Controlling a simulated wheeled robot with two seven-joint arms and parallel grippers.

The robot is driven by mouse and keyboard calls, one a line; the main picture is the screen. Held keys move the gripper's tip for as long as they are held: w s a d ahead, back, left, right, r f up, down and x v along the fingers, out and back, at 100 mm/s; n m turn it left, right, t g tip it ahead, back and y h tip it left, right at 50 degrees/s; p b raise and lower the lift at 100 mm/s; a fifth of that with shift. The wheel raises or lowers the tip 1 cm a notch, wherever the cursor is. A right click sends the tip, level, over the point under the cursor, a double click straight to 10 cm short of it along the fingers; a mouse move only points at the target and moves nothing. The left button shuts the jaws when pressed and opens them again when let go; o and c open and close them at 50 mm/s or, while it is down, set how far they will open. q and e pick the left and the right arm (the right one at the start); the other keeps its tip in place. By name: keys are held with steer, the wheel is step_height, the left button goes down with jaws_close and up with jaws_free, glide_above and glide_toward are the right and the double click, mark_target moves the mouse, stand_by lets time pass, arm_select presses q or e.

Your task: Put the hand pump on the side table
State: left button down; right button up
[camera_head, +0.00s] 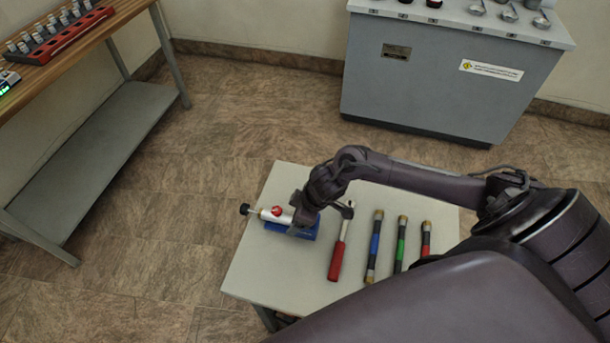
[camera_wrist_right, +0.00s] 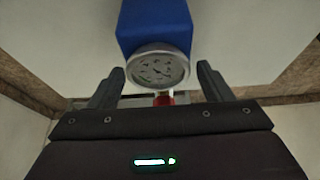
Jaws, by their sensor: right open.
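The hand pump (camera_head: 274,215) is at the left part of a small light-topped table (camera_head: 262,269). It has a silver barrel, a black knob at its left end, a red part on top and a blue base. My right gripper (camera_head: 299,222) is at the pump's right end and covers part of it. In the right wrist view the pump's blue body (camera_wrist_right: 157,25) and a round silver face show ahead, between the spread fingers of my right gripper (camera_wrist_right: 160,82). I cannot tell whether the fingers touch it. My left gripper is not in view.
A red-handled tool (camera_head: 337,256) lies right of the pump, then blue (camera_head: 375,246), green (camera_head: 400,245) and red (camera_head: 426,240) banded rods. A wooden bench (camera_head: 96,32) with a red rack stands at the left. A grey cabinet (camera_head: 430,85) stands behind. Open floor lies between.

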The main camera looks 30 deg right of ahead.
steer(key=v, duration=1.1)
steer(key=shift+f, duration=0.1)
